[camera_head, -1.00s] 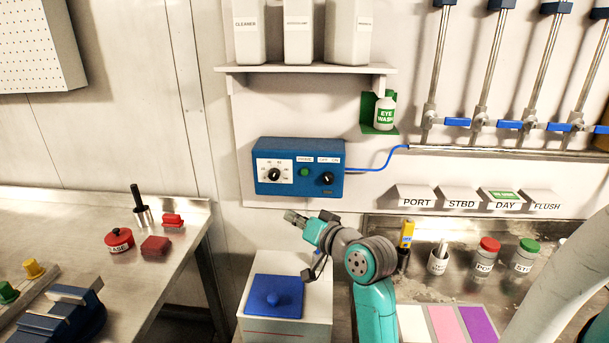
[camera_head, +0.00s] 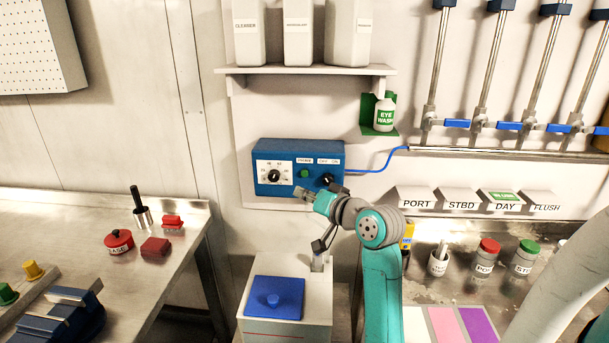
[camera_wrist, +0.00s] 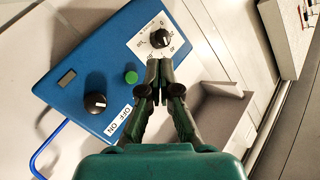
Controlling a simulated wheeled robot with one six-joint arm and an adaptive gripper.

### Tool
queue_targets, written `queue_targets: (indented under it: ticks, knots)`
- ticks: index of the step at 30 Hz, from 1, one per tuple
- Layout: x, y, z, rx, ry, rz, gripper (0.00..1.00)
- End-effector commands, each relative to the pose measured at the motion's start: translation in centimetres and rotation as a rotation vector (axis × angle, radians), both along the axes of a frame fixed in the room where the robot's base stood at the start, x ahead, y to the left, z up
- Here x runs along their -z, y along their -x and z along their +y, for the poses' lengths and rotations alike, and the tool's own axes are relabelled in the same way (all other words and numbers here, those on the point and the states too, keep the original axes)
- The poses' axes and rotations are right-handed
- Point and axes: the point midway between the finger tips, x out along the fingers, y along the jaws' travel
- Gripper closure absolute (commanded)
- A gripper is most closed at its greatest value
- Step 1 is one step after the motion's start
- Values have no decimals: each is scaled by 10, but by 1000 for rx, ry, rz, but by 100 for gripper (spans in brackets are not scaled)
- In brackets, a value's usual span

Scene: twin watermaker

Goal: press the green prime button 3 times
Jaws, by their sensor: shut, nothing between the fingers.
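The green prime button (camera_head: 305,174) is a small round knob on the front of the blue control box (camera_head: 264,151) on the wall. It sits between a white dial with a black knob on the left and a black off/on knob (camera_head: 327,180) on the right. In the wrist view the green button (camera_wrist: 131,77) shows just left of the fingers. My gripper (camera_head: 300,192) is shut and empty, just below the button in the head view. In the wrist view its fingertips (camera_wrist: 160,64) lie between the button and the dial knob (camera_wrist: 159,39). I cannot tell whether they touch the panel.
A white box with a blue lid (camera_head: 275,297) stands below the gripper. A blue cable (camera_head: 384,162) leaves the box to the right. An eye wash bottle (camera_head: 385,112) hangs above right, under a shelf (camera_head: 310,70) of white containers.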

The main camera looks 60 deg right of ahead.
Motion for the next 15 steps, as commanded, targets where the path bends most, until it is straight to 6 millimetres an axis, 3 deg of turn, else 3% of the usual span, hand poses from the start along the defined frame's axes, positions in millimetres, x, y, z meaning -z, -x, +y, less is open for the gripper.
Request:
queue_targets:
  ticks: [15]
  knots:
    - [0, -29, -49, 1, 0, -1, 100]
